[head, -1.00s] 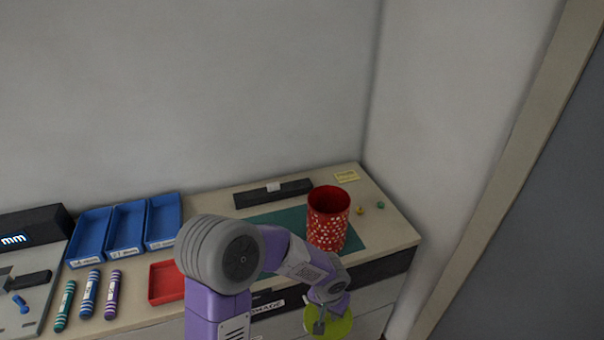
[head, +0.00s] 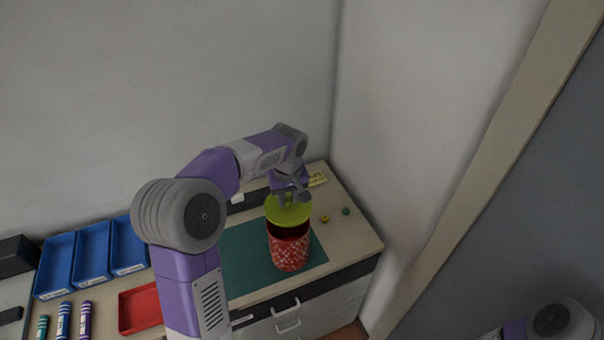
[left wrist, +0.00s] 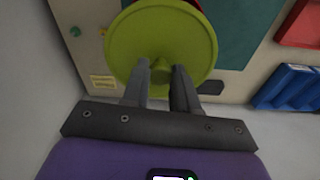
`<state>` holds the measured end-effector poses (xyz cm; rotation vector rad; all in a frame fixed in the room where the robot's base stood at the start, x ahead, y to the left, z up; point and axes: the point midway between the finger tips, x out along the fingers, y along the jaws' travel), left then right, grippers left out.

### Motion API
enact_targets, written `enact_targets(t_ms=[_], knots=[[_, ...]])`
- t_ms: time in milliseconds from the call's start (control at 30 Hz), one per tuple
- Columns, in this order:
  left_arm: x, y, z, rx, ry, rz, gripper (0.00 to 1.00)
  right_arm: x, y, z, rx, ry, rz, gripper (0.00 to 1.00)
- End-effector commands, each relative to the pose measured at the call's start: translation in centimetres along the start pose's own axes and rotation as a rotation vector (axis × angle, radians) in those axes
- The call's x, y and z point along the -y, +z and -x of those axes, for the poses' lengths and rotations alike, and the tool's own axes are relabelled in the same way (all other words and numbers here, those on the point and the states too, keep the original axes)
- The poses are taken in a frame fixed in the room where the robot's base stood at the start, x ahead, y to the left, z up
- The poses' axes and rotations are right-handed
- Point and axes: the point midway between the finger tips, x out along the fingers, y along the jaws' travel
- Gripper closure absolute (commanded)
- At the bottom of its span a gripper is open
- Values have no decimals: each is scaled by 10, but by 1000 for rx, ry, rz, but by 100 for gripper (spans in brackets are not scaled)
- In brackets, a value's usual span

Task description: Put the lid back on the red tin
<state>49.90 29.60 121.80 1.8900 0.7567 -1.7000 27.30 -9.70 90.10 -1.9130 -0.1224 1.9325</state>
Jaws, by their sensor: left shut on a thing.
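The red tin (head: 289,251) with white dots stands upright and open on a green mat at the right of the counter. My left gripper (head: 289,195) is shut on the yellow-green lid (head: 288,212), holding it by its knob. The lid is above the tin, over the back part of its mouth, and the dark inside shows below the lid's front edge. In the left wrist view the lid (left wrist: 160,36) fills the space past my fingertips (left wrist: 160,70) and hides most of the tin. My right gripper is not in view.
The green mat (head: 245,262) lies under the tin. Small yellow (head: 324,218) and green (head: 346,211) pieces lie right of it. A red tray (head: 140,308), blue trays (head: 92,252) and striped markers stand left. A wall rises close on the right.

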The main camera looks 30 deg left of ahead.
Motion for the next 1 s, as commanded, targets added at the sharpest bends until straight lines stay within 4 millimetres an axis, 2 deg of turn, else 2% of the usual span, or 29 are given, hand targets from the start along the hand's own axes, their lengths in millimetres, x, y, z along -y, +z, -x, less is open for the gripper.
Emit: enact_targets(t_ms=[267, 800, 1000], knots=[[0, 1, -5, -1, 1, -1, 100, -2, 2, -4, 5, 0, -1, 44], [0, 7, -54, -1, 1, -2, 100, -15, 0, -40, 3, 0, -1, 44], [0, 8, -63, -1, 1, -3, 100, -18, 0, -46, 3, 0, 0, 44]])
